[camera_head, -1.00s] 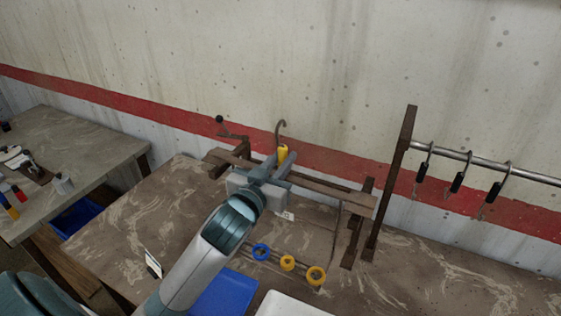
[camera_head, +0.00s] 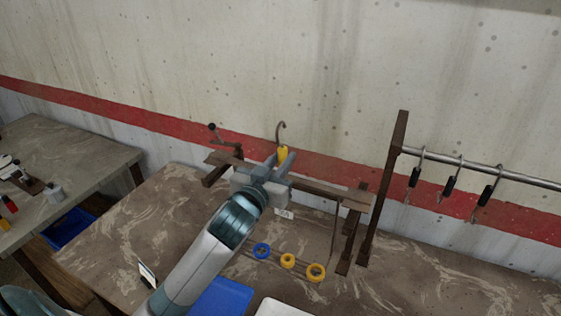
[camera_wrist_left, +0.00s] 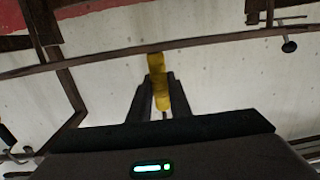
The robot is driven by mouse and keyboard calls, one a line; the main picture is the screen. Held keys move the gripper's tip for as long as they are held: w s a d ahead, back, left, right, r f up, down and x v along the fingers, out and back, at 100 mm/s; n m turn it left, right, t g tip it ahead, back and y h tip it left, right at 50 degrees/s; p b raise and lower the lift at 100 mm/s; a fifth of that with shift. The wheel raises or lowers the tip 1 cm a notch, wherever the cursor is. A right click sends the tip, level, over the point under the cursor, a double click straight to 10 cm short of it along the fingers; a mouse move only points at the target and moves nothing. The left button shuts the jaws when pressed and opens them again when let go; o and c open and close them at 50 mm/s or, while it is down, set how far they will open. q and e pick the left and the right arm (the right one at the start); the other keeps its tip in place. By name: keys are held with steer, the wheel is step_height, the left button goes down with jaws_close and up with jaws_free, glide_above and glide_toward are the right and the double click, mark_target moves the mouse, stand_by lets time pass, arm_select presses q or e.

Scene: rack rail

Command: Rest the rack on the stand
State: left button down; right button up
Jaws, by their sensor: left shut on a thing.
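My left gripper (camera_head: 280,166) is shut on a yellow handle (camera_head: 283,153), with a thin curved hook (camera_head: 281,128) rising above it. The left wrist view shows the yellow handle (camera_wrist_left: 158,85) between the fingertips (camera_wrist_left: 155,98). A long brown bar (camera_head: 325,190), seemingly the rack, runs behind the gripper and over the table. The bar also crosses the left wrist view (camera_wrist_left: 105,64), touching or just behind the handle; I cannot tell if they are joined. Brown supports, seemingly the stand, show at the bar's left end (camera_head: 216,175) and right end (camera_head: 350,245). My right gripper is out of view.
A brown post (camera_head: 382,190) carries a metal rail (camera_head: 520,177) with several black-gripped hooks. A lever with a black knob (camera_head: 212,127) stands at the back left. Blue (camera_head: 261,251) and yellow rings (camera_head: 316,272) and a blue tray (camera_head: 222,297) are in front.

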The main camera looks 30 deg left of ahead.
arm_select(q)
steer(key=shift+w, duration=0.65)
steer(key=shift+f+b, duration=0.4)
steer(key=shift+f, duration=0.65)
steer(key=c, duration=1.6)
jaws_free()
steer(key=shift+o, duration=0.2)
steer(key=shift+f, duration=0.15)
